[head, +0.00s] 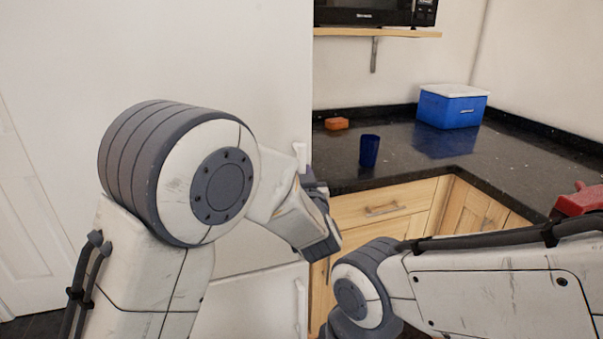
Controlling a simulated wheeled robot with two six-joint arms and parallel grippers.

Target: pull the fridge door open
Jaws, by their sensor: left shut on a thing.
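The tall white fridge (250,60) fills the left and middle of the head view. Its upper door meets a lower door (245,305) at a seam, and I see no clear gap at the upper door's edge. A white upright handle (301,155) shows at the upper door's right edge, its lower part hidden by my gripper. My left gripper (322,222) is at this edge, shut on the handle; its fingertips are mostly hidden. My right arm comes in from the right, and its gripper is out of the picture.
A dark granite counter (420,160) over wooden cabinets (385,208) stands right of the fridge. On it are a blue cup (369,151), an orange block (337,124), a blue-and-white cooler (451,107) and a red object (580,199). A microwave (375,12) sits on a shelf above.

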